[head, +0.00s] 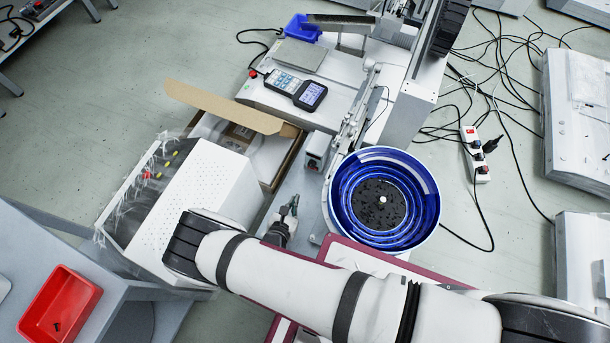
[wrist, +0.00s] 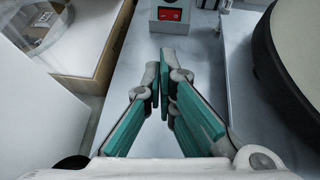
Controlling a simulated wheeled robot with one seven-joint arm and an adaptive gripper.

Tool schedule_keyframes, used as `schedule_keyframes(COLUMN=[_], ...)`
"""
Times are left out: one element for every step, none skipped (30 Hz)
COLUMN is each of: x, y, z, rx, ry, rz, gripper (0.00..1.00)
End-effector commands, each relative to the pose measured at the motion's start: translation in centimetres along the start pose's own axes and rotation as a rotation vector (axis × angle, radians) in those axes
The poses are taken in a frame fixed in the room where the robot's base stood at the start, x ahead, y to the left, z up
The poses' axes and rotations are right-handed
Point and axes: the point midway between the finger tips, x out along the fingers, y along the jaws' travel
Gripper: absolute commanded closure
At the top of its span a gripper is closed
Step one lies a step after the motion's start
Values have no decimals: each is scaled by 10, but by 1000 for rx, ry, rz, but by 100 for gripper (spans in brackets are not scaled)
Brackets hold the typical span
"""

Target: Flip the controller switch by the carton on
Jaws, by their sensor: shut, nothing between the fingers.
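The controller is a small grey box with a red rocker switch (wrist: 170,14) on its face, at the top of the wrist view. In the head view the controller box (head: 317,146) stands between the carton (head: 281,158) and the blue bowl; its switch position is too small to read. The open carton also shows at the upper left of the wrist view (wrist: 85,77). My gripper (head: 293,204) is in front of the controller, apart from it. In the wrist view its fingertips (wrist: 159,62) are together and empty, pointing toward the switch.
A blue vibratory bowl (head: 429,213) stands close to the right of my gripper. A white perforated housing (head: 213,180) is at the left. A handheld control unit (head: 296,88) lies on the machine bed behind. A bare grey surface (wrist: 140,52) lies between my fingers and the controller.

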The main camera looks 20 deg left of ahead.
Motion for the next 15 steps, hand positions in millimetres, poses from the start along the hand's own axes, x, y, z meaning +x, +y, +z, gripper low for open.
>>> schedule_keyframes(x=[0,0,0,0,0,1,2,4,7,10,14,20,25,30,38], y=[0,0,0,0,0,0,0,0,0,0,0,0,-1,-1,-1], z=[0,0,0,0,0,0,0,0,0,0,-1,-1,-1,-1,-1], rx=[1,1,1,1,1,1,1,2,2,2,2,2,2,2,3], ry=[0,0,0,0,0,0,0,0,0,0,0,0,0,-1,-1], rz=[0,-1,-1,-1,-1,-1,-2,-2,-2,-2,-2,-3,-3,-4,-4], gripper=[100,100,100,100,100,100,100,100,100,100,100,100,100,100,100])
